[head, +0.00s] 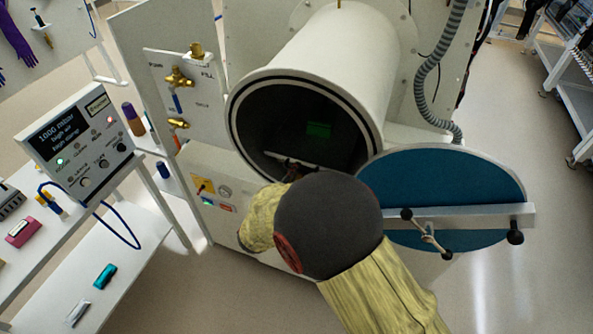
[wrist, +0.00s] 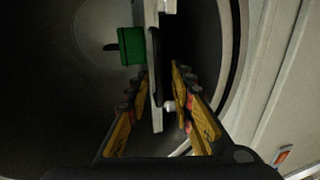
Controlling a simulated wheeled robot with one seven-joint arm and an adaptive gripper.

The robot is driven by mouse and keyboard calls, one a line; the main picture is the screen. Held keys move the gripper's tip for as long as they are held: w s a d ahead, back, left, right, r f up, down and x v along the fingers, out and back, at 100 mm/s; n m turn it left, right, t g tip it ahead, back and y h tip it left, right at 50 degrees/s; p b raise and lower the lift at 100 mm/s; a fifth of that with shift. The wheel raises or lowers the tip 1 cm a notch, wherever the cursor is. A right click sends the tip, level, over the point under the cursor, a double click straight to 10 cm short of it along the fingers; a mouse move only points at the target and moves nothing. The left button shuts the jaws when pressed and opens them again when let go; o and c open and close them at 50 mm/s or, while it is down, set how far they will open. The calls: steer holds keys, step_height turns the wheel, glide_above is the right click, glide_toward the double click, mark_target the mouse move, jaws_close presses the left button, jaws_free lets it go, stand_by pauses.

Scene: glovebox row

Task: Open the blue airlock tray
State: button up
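The airlock is a wide white cylinder (head: 335,62) with a dark bore, and its round blue door (head: 455,180) stands swung open at the right. Inside, a tray shows as a pale front edge (head: 291,160) in the head view and as a thin upright pale strip (wrist: 155,75) in the wrist view. My gripper (head: 290,172) is at the bore's mouth, mostly hidden by my arm. In the wrist view my gripper (wrist: 160,85) has its yellow-padded fingers apart, on either side of the tray's edge. I see no clear grip on it. No blue shows on the tray.
A green block (head: 319,130) is deeper in the bore, also in the wrist view (wrist: 132,46). A silver bar with black knobs (head: 460,215) crosses the door. A control box (head: 75,142) and brass valves (head: 179,78) stand left. Open floor lies at the lower right.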

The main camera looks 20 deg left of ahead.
steer(key=shift+x, duration=0.85)
steer(key=shift+c, duration=1.4)
jaws_close()
